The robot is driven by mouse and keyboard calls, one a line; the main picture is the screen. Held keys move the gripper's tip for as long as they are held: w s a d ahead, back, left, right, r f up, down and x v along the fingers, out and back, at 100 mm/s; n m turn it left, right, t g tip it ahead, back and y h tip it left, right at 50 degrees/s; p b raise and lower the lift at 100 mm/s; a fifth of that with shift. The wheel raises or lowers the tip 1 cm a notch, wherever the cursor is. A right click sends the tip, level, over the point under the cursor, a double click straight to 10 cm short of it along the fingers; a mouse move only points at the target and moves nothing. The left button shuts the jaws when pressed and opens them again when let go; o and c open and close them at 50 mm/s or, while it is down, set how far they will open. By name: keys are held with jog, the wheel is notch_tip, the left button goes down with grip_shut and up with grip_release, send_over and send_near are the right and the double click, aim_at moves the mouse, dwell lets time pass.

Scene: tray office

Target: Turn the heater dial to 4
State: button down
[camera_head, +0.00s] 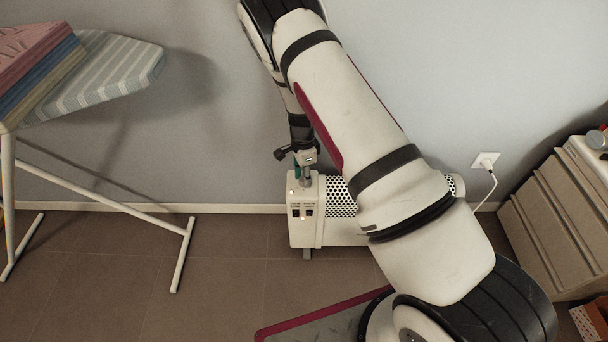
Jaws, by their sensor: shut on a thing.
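The heater (303,237) is a cream-white unit with a perforated grille, standing on the floor against the wall. Its left end has a control panel with small dark switches and lights. My gripper (304,181) points down at the top of this end and is shut on the dial there. The dial is mostly hidden by the fingers, and its numbers and pointer cannot be read. My arm covers much of the heater's right part.
An ironing board (110,75) with folded cloths (40,65) stands at the left. A wall socket (486,160) with a plugged white cord is right of the heater. A drawer cabinet (560,215) stands at the right. A red-edged mat (300,326) lies in front. Floor left of the heater is clear.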

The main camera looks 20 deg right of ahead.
jog(key=shift+m, duration=0.9)
jog(key=c, duration=1.3)
grip_release()
jog(key=r, duration=1.2)
jog(key=shift+w, duration=0.35)
